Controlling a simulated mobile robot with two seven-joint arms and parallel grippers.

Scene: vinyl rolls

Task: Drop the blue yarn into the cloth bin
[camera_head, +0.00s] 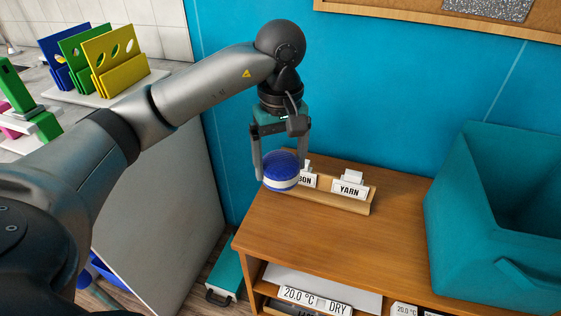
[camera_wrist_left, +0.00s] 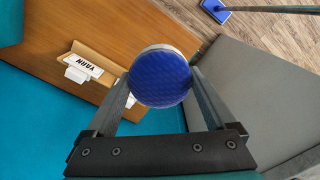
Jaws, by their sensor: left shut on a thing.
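The blue yarn (camera_head: 281,170) is a round blue ball with a white band. My left gripper (camera_head: 280,165) points down and is shut on it, near the left end of the wooden cabinet. In the left wrist view the blue yarn (camera_wrist_left: 160,77) sits between the two fingers of my left gripper (camera_wrist_left: 160,85). The cloth bin (camera_head: 460,230) is a teal open box on the right of the cabinet top, well to the right of the yarn. Its inside bottom is hidden. My right gripper is not in view.
Bare cabinet top lies between holder and bin. A teal wall stands behind.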

